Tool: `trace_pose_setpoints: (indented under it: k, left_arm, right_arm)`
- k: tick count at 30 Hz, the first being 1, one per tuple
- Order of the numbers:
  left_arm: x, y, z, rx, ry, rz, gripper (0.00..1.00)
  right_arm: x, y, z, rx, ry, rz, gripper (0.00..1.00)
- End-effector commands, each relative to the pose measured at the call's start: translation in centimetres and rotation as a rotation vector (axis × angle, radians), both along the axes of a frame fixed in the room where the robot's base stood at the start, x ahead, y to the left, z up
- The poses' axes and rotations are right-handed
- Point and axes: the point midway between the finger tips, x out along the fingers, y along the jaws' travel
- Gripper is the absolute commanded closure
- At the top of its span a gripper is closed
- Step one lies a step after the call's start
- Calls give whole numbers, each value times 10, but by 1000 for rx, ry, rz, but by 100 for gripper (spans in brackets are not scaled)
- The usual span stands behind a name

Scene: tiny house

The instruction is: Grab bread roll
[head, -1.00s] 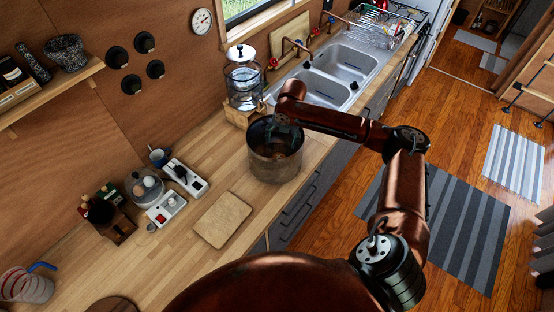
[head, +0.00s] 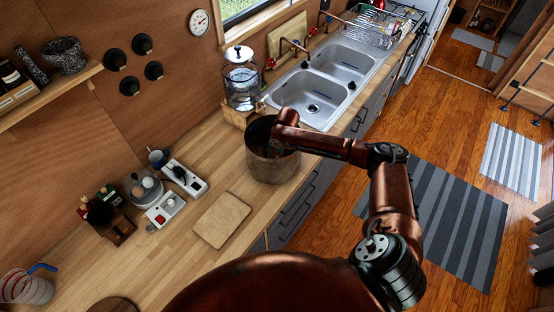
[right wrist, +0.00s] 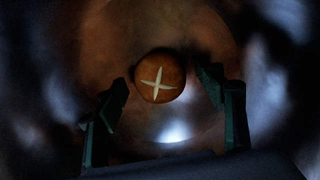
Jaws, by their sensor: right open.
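A round brown bread roll with a pale cross on top (right wrist: 160,76) lies inside a deep metal pot (head: 272,168), seen in the right wrist view. The pot stands on the wooden counter. My right gripper (right wrist: 163,92) is inside the pot, pointing down, with its fingers open and apart. The roll shows between and beyond the fingertips, and neither finger visibly touches it. In the head view the right arm reaches over the pot's rim, and the gripper and roll are hidden inside. My left gripper is not in view.
A glass water dispenser (head: 241,84) stands just behind the pot, and the double sink (head: 312,98) is to its right. The front counter is mostly clear.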

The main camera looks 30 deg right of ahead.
Motion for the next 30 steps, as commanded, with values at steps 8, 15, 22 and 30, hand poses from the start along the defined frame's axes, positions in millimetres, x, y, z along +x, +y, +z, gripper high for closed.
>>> trace_pose_setpoints:
  k: [8, 15, 22, 30]
  left_arm:
    - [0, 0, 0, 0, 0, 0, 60]
    - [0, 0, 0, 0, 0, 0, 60]
    - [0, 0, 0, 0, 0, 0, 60]
    - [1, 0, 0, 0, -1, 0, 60]
  right_arm:
    - [0, 0, 0, 0, 0, 0, 44]
    - [0, 0, 0, 0, 0, 0, 60]
    - [0, 0, 0, 0, 0, 0, 76]
    - [0, 0, 1, 0, 0, 0, 82]
